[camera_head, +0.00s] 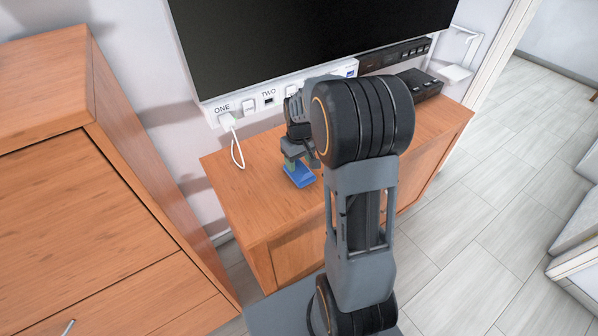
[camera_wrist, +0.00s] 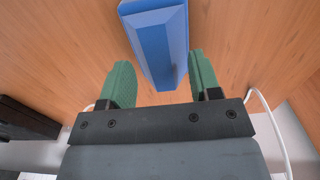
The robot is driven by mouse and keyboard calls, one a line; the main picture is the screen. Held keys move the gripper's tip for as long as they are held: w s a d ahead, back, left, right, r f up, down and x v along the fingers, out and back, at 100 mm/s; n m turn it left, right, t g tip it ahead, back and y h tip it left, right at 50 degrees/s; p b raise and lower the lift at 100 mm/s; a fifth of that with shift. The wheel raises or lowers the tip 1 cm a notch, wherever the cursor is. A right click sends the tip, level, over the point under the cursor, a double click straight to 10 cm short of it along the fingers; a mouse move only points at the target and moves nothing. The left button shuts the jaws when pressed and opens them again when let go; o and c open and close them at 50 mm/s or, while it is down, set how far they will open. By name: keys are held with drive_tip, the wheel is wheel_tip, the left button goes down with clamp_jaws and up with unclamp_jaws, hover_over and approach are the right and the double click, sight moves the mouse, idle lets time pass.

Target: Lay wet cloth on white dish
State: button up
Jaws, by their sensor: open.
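A blue oblong thing with bevelled sides (camera_head: 299,176) lies on the wooden cabinet top; I cannot tell from its look whether it is the wet cloth. My gripper (camera_head: 297,158) is just above it, pointing down. In the wrist view the blue thing (camera_wrist: 157,35) reaches from the top edge to between the two green fingers of my gripper (camera_wrist: 159,62). The fingers are open, with a gap on each side of it. No white dish can be made out in either view; my arm hides part of the cabinet top.
The low wooden cabinet (camera_head: 236,200) stands against the wall under a large dark screen (camera_head: 300,40). A white cable (camera_head: 238,152) hangs from the wall panel at the left. A black box (camera_head: 425,84) sits at the cabinet's right end. A taller wooden cabinet (camera_head: 60,190) stands left.

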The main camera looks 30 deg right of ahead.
drive_tip(key=shift+f, duration=0.75)
clamp_jaws()
drive_tip(key=shift+r, duration=0.1)
